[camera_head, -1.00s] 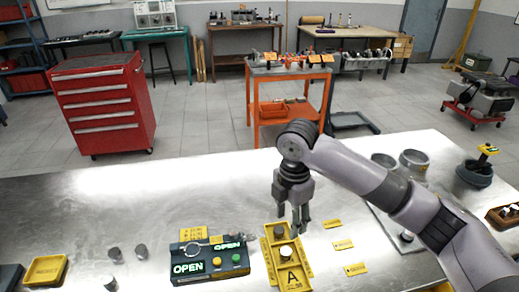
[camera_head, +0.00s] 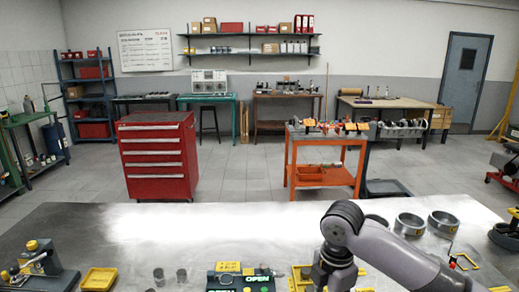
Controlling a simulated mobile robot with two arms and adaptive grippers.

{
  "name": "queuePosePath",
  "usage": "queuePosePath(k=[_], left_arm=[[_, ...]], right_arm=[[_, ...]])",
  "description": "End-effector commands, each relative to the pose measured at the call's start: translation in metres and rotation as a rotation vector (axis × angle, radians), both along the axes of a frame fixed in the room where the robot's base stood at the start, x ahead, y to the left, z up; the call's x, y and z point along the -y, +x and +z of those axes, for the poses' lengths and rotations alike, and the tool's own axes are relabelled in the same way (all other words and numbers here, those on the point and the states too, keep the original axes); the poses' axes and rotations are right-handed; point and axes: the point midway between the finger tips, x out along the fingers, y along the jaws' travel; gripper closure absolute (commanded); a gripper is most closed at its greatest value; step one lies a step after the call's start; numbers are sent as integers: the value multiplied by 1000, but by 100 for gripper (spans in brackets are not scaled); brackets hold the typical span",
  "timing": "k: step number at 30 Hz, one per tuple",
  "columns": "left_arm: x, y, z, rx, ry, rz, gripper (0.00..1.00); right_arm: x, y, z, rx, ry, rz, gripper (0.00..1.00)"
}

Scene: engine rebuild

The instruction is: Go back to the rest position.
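My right arm comes in from the right over the metal workbench (camera_head: 80,222). Its gripper (camera_head: 328,282) points down at the bottom edge, and its fingertips are cut off or too small to read. It is in front of or above a yellow tray (camera_head: 298,274), which is mostly hidden. My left gripper is not in view.
Two grey cylinders (camera_head: 181,276) and a yellow tray (camera_head: 98,279) lie to the left. Metal rings (camera_head: 409,224) stand behind my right arm. A red tool cabinet (camera_head: 157,160) and an orange cart (camera_head: 325,170) stand beyond the bench. The bench's back middle is clear.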

Motion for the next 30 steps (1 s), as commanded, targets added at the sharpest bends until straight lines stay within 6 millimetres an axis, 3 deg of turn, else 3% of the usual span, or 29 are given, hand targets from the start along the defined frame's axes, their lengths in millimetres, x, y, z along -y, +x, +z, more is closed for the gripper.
queuePosePath(k=[11,20,25,30], left_arm=[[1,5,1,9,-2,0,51],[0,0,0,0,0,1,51],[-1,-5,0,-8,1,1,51],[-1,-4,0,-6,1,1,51]], right_arm=[[-28,-22,-37,15,68,-76,54],[-61,-55,-78,32,182,-237,54],[-80,-87,-105,40,294,-455,54],[-79,-119,-125,44,386,-750,54]])
